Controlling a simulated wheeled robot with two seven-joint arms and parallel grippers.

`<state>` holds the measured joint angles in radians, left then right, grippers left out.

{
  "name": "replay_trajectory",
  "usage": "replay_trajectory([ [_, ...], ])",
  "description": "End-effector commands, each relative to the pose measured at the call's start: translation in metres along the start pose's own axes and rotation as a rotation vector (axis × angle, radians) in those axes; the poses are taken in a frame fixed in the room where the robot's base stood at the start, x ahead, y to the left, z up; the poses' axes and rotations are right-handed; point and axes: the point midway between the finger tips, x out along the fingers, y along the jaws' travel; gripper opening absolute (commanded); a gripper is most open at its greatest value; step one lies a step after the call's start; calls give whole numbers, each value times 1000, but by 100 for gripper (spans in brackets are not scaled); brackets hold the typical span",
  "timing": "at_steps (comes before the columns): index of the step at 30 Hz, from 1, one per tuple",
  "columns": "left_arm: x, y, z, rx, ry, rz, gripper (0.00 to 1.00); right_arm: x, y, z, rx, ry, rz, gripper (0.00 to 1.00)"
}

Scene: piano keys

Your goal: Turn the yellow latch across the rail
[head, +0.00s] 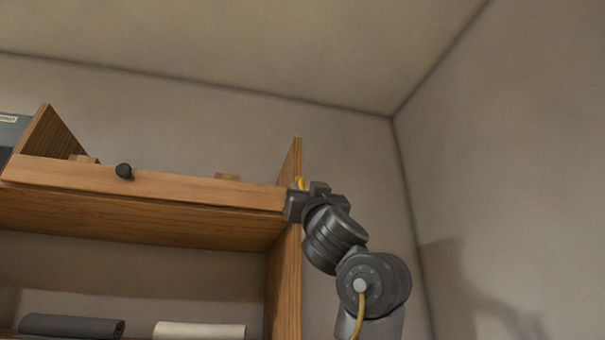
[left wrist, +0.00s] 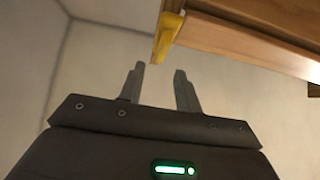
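The yellow latch (head: 300,183) shows as a small piece at the right end of the wooden rail (head: 180,186), partly hidden by my left gripper (head: 313,190). In the left wrist view the latch (left wrist: 167,36) hangs at the end of the rail (left wrist: 245,45), its long side running steeply down past the rail's lower edge. My left gripper (left wrist: 159,72) is open there, with a clear gap between its two fingers. The latch's lower tip is just beyond the fingertips, apart from them as far as I can see. My right gripper is not in view.
A dark round knob (head: 124,170) sticks out from the rail's front. The upright side panel (head: 288,270) stands beside my gripper. Rolled dark (head: 70,326) and cream (head: 200,331) items lie on the lower shelf.

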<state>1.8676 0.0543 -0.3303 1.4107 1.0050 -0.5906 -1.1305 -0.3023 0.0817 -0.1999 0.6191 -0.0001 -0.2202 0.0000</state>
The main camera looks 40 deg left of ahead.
Motion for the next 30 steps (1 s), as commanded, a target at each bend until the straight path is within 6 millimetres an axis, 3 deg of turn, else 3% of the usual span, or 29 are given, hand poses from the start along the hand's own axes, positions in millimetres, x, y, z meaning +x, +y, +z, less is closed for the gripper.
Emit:
replay_trajectory([
  [1, 17, 0, -5, 2, -3, -2, 34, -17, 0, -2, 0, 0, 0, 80],
  [9, 57, 2, -3, 0, -2, 2, 34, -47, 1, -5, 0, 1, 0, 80],
  [15, 68, 2, -1, -2, -1, 3, 34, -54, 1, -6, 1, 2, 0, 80],
  [24, 68, 3, 0, -4, 0, 4, 34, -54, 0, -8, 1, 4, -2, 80],
  [30, 68, 3, 0, -4, 0, 4, 9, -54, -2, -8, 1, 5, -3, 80],
])
